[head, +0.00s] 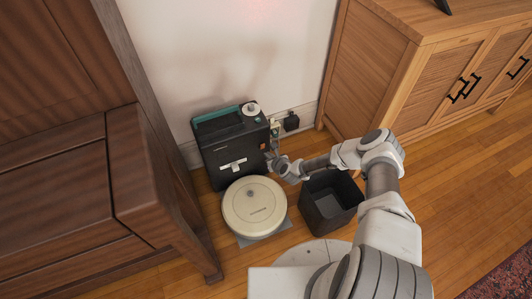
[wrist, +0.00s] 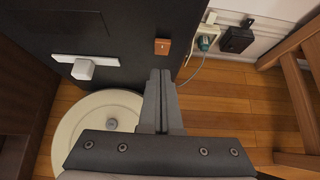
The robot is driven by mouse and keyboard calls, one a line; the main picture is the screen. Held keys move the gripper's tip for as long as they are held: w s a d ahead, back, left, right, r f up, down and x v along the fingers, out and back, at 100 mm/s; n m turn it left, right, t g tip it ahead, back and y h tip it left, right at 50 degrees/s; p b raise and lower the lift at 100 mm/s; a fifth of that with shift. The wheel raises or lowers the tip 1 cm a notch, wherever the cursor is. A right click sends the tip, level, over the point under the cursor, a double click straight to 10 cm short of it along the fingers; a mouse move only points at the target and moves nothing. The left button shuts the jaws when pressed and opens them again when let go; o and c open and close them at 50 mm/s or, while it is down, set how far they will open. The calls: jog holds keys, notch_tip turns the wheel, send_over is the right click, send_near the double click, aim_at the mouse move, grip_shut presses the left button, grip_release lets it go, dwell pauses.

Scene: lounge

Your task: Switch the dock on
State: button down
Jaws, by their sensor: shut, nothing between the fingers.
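The dock (head: 213,152) is a dark upright box with a teal strip on top, standing against the wall. It fills the upper left of the wrist view (wrist: 110,25). A small orange-brown switch (wrist: 162,47) sits near its right edge and also shows in the head view (head: 263,146). A white plate with a square white knob (wrist: 83,69) is left of it. A round white knob (head: 251,108) is on top. My gripper (wrist: 160,73) is shut and empty, its tips just below the orange-brown switch in the wrist view. I cannot tell whether they touch the dock.
A round cream robot vacuum (head: 254,208) sits on the floor before the dock. A dark open bin (head: 329,203) stands right of it, below my arm. A wall socket (wrist: 206,33) with a plug and a black adapter (wrist: 236,40) are to the right. Wooden cabinets flank both sides.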

aim_at(263, 145)
jog(key=shift+w+a+r+b, duration=0.15)
jog(key=shift+w+a, duration=0.1)
jog(key=shift+w, duration=0.4)
jog(key=shift+w+a+r+b, duration=0.15)
jog(key=shift+w+a, duration=0.1)
jog(key=shift+w, duration=0.4)
jog(key=shift+w+a+r+g+h+p, duration=0.1)
jog(key=shift+w+r+g+h+p, duration=0.2)
jog(key=shift+w+g+p, duration=0.1)
jog(key=shift+f, duration=0.25)
jog(key=shift+r, duration=0.15)
jog(key=shift+s+r+p, duration=0.1)
jog(key=shift+r+p, duration=0.2)
jog(key=shift+r, duration=0.4)
